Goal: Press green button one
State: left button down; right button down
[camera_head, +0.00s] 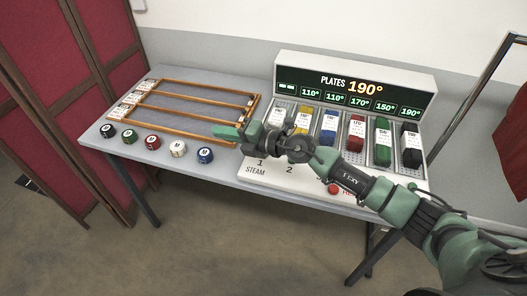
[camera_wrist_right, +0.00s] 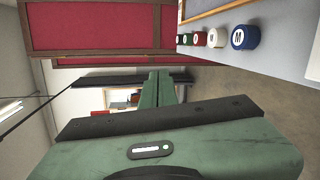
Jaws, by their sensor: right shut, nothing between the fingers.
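The white steam console (camera_head: 300,185) stands on the right part of the table, with the printed labels "1" and "2" and the word STEAM on its front. Green button one is not visible; my right gripper and wrist cover the area just above the label "1". My right gripper (camera_head: 218,131) is shut and empty, pointing left over the table beside the console's left edge. Its fingers also show pressed together in the right wrist view (camera_wrist_right: 158,78). My left gripper is in neither view.
A red button (camera_head: 333,189) sits on the console's front. Black, green, red, white (camera_head: 178,148) and blue (camera_head: 205,155) round pieces line the table's front edge. A wooden-framed rack (camera_head: 190,88) lies behind them. Coloured garment pieces stand below the PLATES display (camera_head: 345,84). Red folding screens (camera_head: 45,90) stand left.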

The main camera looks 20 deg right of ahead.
jog(key=w+d+f+n+g+h, duration=0.1)
jog(key=w+d+f+h, duration=0.1)
jog(key=d, duration=0.5)
jog(key=w+d+f+n+g+h, duration=0.2)
jog(key=d+f+h, duration=0.1)
jog(key=d+h, duration=0.2)
jog(key=shift+w+d, duration=0.25)
jog(key=shift+d, duration=0.8)
jog(key=shift+f, duration=0.1)
notch_tip(320, 180, down, 8)
jog(key=b, duration=0.5)
jog(key=shift+r, duration=0.25)
jog(key=shift+f+b, duration=0.6)
jog(key=shift+f, duration=0.1)
jog(key=shift+f, duration=0.25)
